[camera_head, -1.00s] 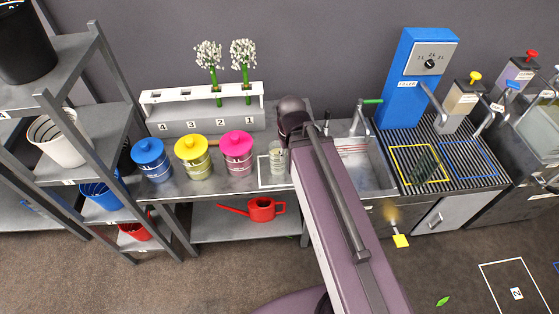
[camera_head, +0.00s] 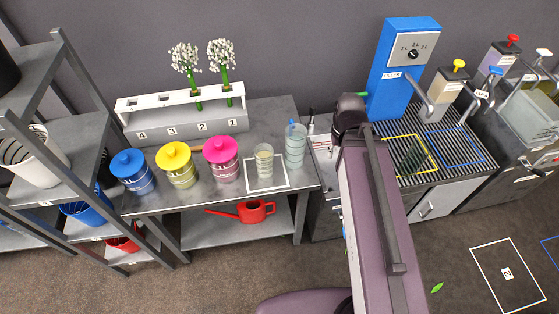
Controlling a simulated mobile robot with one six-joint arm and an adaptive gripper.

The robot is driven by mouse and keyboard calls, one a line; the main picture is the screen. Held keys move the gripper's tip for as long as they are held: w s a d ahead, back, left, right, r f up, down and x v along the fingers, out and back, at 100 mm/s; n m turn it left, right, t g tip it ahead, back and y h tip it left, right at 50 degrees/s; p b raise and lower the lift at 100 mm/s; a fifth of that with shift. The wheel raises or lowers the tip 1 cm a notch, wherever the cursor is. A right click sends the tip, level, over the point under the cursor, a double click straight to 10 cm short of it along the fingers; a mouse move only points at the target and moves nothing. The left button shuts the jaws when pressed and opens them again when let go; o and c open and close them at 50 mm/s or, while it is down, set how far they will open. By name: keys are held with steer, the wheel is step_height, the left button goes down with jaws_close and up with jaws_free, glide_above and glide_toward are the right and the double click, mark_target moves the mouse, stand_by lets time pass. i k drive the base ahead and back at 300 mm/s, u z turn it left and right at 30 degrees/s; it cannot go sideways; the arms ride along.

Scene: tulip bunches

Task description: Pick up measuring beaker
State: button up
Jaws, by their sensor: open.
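A clear measuring beaker (camera_head: 264,165) stands upright inside a white square outline (camera_head: 282,188) on the grey table. A taller clear vessel (camera_head: 295,147) with something blue at its top stands just right of it; I cannot tell which of the two is meant. My purple arm (camera_head: 382,220) runs up the picture to the right of both and covers part of the sink area. My gripper does not show; it is out of view or hidden behind the arm.
Blue (camera_head: 133,171), yellow (camera_head: 178,165) and pink (camera_head: 222,158) lidded jars line the table left of the beaker. Behind them is a white numbered rack (camera_head: 182,119) with two flowers. A red watering can (camera_head: 248,211) sits on the lower shelf. A blue filter unit (camera_head: 402,67) stands right.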

mark_target(263, 153)
steer(key=z, duration=0.6)
steer(key=k, duration=0.65)
steer(key=u, duration=1.2)
steer(key=i, duration=0.5)
steer(key=z, duration=0.25)
